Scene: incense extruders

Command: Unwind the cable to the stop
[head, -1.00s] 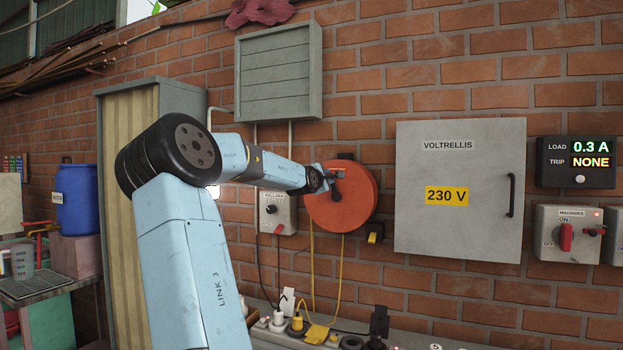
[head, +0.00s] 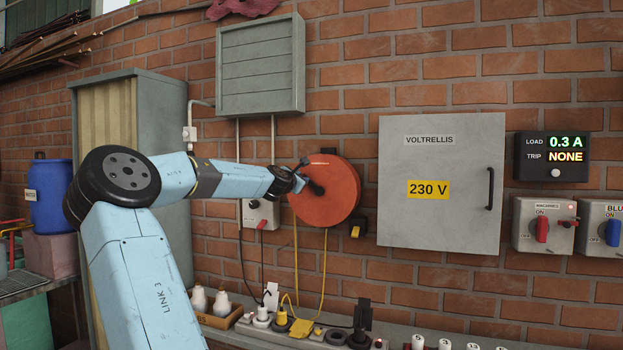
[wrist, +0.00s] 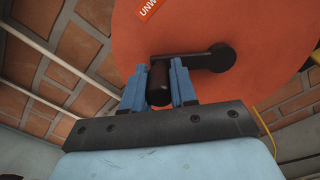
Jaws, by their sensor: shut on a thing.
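The orange cable reel (head: 338,200) hangs on the brick wall left of the grey cabinet. Its black crank (wrist: 208,58) runs sideways from a hub at right to a dark handle (wrist: 159,82) at left in the wrist view. My gripper (head: 303,176) is at the reel's left front; in the wrist view its two blue fingers (wrist: 160,84) are closed around the handle from either side. A yellow cable (head: 324,270) hangs in two strands from the reel towards the bench. A label beginning "UNW" (wrist: 150,8) is cut off at the top of the wrist view.
The grey cabinet (head: 440,230) marked 230 V stands right of the reel. A display (head: 552,157) reads load 0.3 A, trip NONE. A louvred box (head: 260,65) is above. Plugs and sockets (head: 300,326) crowd the bench below.

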